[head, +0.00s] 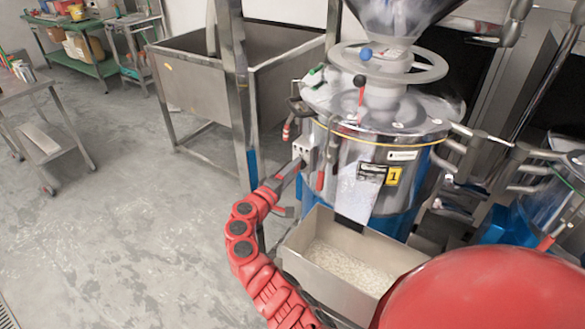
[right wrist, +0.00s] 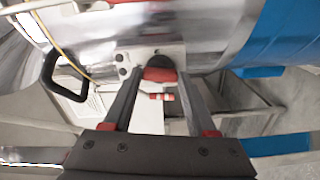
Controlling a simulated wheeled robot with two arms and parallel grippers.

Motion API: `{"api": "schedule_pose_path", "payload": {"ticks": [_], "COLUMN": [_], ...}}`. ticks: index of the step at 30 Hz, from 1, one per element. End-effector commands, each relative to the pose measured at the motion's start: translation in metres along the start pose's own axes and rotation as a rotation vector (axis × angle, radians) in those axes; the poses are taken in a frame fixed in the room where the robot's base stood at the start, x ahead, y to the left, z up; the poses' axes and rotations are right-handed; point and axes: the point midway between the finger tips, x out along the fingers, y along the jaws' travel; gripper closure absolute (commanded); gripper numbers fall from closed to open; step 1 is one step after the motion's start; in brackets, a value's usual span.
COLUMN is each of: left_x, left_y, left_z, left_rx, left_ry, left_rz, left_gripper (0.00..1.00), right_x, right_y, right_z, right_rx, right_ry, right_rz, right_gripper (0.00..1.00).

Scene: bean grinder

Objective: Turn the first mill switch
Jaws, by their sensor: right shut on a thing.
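The first mill (head: 345,165) is a shiny metal drum with a blue base and a yellow label marked 1. A grey switch box (head: 305,146) is on its left side. My right gripper (head: 297,164) reaches up to this box from below. In the right wrist view, the two fingers of my right gripper (right wrist: 159,78) close around the red switch handle (right wrist: 160,74), which sits in front of a dark round base on a light plate. The exact contact at the fingertips is hard to make out. My left gripper is not in view.
A metal bin (head: 310,256) with pale grains stands under the mill's chute. A steel sink (head: 195,72) and a post (head: 238,100) stand behind and left. A second mill (head: 540,205) is at the right. The floor at the left is open.

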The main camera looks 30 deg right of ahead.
Motion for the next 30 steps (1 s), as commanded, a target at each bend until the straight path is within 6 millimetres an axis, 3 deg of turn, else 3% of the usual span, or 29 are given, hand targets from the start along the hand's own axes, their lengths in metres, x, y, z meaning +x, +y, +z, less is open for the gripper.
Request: {"api": "schedule_pose_path", "payload": {"ticks": [12,28,29,30], "left_x": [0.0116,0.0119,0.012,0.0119], "left_y": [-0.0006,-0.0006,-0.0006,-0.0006], "left_z": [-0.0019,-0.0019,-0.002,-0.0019], "left_rx": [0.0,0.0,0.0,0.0], "left_ry": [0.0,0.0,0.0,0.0], "left_rz": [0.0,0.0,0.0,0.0], "left_gripper": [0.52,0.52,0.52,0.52], "right_x": [-0.0006,-0.0007,-0.0007,-0.0007], "right_y": [0.0001,-0.0009,-0.001,-0.0009], "right_z": [-0.0008,-0.0009,-0.0009,-0.0008], "right_rx": [-0.172,-0.191,-0.191,-0.191], "right_ry": [0.002,0.003,0.003,0.003], "right_rz": [0.0,-0.001,-0.001,-0.001], "right_gripper": [0.98,0.98,0.37,0.3]}}
